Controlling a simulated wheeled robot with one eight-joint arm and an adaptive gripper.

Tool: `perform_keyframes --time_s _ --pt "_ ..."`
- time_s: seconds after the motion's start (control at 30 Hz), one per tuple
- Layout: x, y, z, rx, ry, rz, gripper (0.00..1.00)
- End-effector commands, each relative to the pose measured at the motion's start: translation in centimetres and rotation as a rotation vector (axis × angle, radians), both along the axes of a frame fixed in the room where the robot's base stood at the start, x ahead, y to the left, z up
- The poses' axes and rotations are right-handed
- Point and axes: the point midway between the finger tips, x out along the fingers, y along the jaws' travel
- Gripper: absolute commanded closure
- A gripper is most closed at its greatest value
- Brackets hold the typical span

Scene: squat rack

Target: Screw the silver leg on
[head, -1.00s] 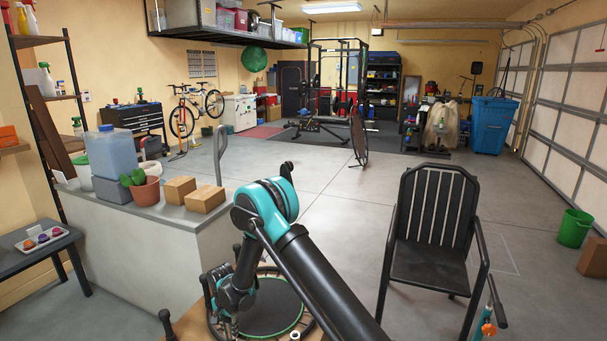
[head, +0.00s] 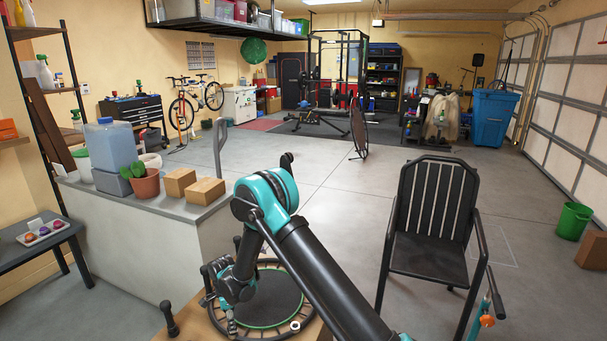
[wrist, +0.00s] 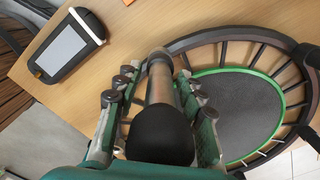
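The small round trampoline (head: 268,300) lies upside down on a wooden table, with a dark mat and green edging. It also fills the right of the wrist view (wrist: 235,105). The silver leg (wrist: 160,84), a metal tube with a black rubber foot, points toward the wrist camera, its far end at the trampoline's rim. My gripper (wrist: 158,76) has a finger along each side of this leg and looks shut on it. The joint at the rim is hidden. In the head view my gripper (head: 228,308) is low at the trampoline's left side.
A black leg (head: 170,321) stands up at the table's left. A black device with a grey screen (wrist: 68,45) lies on the table. A counter (head: 150,235) with boxes and a pot is at left, a black chair (head: 432,235) at right. The floor beyond is open.

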Motion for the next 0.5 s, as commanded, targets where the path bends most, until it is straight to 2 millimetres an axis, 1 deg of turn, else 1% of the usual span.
perform_keyframes --time_s 0.3,0.37,0.5 --pt "0.0 0.0 0.1 0.000 0.000 0.002 0.54" --pt "0.0 0.0 0.4 0.000 0.000 0.002 0.54" --pt "0.0 0.0 1.5 0.000 0.000 0.002 0.54"
